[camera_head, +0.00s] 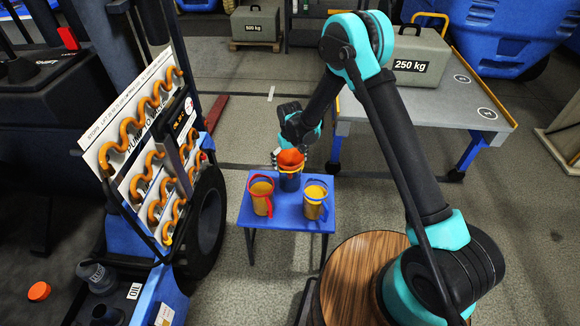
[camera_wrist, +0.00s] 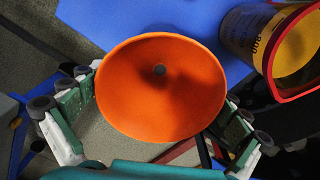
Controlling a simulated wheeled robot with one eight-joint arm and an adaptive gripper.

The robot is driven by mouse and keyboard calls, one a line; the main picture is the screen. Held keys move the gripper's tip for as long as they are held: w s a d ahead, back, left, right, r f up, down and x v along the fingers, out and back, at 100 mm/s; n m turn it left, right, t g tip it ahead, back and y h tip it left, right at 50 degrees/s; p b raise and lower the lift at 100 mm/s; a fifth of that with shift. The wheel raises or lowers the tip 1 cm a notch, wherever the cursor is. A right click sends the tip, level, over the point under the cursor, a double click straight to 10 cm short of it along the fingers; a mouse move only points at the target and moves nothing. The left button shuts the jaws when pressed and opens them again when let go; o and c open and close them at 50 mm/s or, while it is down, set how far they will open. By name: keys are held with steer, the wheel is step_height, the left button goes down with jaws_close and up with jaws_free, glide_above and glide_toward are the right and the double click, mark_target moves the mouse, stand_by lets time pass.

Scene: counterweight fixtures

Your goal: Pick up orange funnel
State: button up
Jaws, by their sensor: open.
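The orange funnel (camera_wrist: 160,100) fills the middle of the wrist view, its wide mouth facing the camera and a small dark hole at its centre. My gripper (camera_head: 290,155) is right above the funnel. In the wrist view its two fingers stand open on either side of the rim, my gripper (camera_wrist: 155,125) straddling the funnel. Whether the fingers touch the rim I cannot tell.
A pump rack (camera_head: 150,150) stands left, a grey workbench (camera_head: 425,105) right.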

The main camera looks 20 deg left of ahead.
steer(key=shift+f, duration=0.6)
steer(key=shift+c, duration=0.2)
steer(key=c, duration=0.9)
steer(key=shift+r, duration=0.1)
steer(key=shift+c, duration=0.2)
